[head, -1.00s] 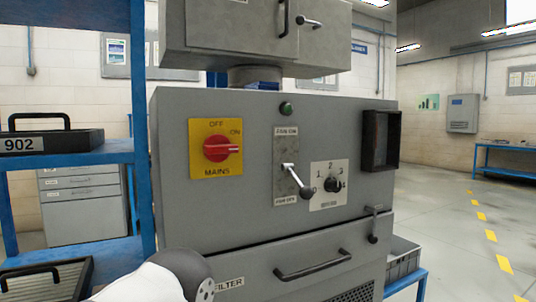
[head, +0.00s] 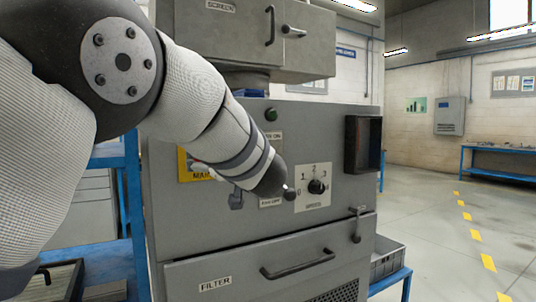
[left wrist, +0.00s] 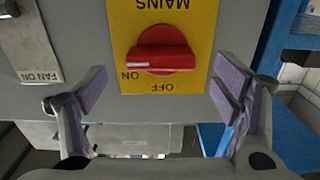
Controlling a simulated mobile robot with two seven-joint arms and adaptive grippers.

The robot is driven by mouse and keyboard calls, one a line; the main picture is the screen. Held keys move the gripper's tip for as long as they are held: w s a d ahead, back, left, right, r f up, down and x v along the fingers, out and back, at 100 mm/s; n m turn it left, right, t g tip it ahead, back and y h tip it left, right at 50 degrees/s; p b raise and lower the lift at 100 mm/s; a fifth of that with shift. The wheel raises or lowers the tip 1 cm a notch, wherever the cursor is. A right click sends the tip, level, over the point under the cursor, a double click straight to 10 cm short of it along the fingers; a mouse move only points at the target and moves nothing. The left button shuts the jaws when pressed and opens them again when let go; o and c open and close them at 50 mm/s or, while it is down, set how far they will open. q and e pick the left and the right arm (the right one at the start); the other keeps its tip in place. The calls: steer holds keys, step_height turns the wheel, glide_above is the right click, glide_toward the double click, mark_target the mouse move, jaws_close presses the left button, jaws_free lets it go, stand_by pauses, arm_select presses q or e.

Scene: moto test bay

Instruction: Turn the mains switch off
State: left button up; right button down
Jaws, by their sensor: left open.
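The yellow mains plate (head: 190,166) on the grey cabinet front is mostly hidden behind my left arm in the head view. In the left wrist view the plate (left wrist: 205,15) appears upside down, with its red rotary switch (left wrist: 162,50) in full sight. The white mark on the switch points to ON. My left gripper (left wrist: 161,68) is open and empty, its fingers on either side of the switch and apart from it. My right gripper is not in view.
The fan lever's dark knob (head: 289,194) is close beside my left arm, with the speed dial (head: 316,187) to its right. A drawer labelled FILTER (head: 260,272) is below. A blue shelf (head: 110,155) stands left of the cabinet. The floor at right is open.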

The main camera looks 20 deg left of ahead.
arm_select(q)
steer(key=x, duration=0.5)
steer(key=shift+a, duration=0.1)
steer(key=shift+c, duration=0.2)
steer(key=c, duration=1.1)
